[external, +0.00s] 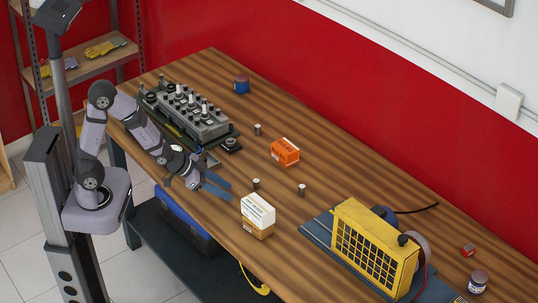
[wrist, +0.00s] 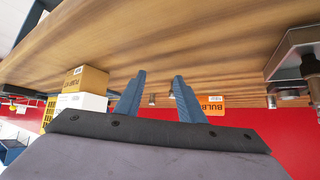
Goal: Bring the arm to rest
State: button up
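My gripper (external: 226,190) is over the near edge of the wooden table (external: 330,180), to the right of the engine block. In the wrist view its two blue fingers (wrist: 158,82) stand apart with nothing between them. The arm is bent, with its base at the left on a grey column. A white-and-tan box (external: 258,215) stands to the right of the gripper, and an orange box (external: 285,151) lies farther back. Both show in the wrist view, which looks upside down: the white-and-tan box (wrist: 85,85) at left, the orange one (wrist: 212,104) at right.
The grey engine block (external: 195,112) stands on a dark tray at left. Small metal cylinders (external: 256,183) (external: 302,189) (external: 258,129) stand mid-table. A yellow grilled unit (external: 370,245) sits on a blue mat at right. A blue can (external: 241,85) stands at the back.

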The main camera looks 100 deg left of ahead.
jog(key=s+d+g+p, duration=0.1)
jog(key=s+d, duration=0.1)
jog(key=s+d+g, duration=0.2)
jog(key=s, duration=0.1)
jog(key=s+d+m+g+h+p, duration=0.1)
jog(key=s+d, duration=0.2)
jog(key=shift+r+g+p, duration=0.3)
jog(key=shift+r+p, duration=0.05)
jog(key=shift+r, duration=0.05)
jog(key=s+d+r+g+p, duration=0.1)
jog(key=s+d+g, duration=0.1)
jog(key=s, duration=0.4)
jog(key=s+d+r+m+g+h+p, duration=0.1)
jog(key=s+d+r+g, duration=0.1)
jog(key=s+d, duration=0.2)
jog(key=shift+s+d+g, duration=0.25)
jog(key=shift+s+g, duration=0.15)
jog(key=shift+s, duration=0.5)
jog(key=shift+o, duration=0.4)
jog(key=shift+w, duration=0.1)
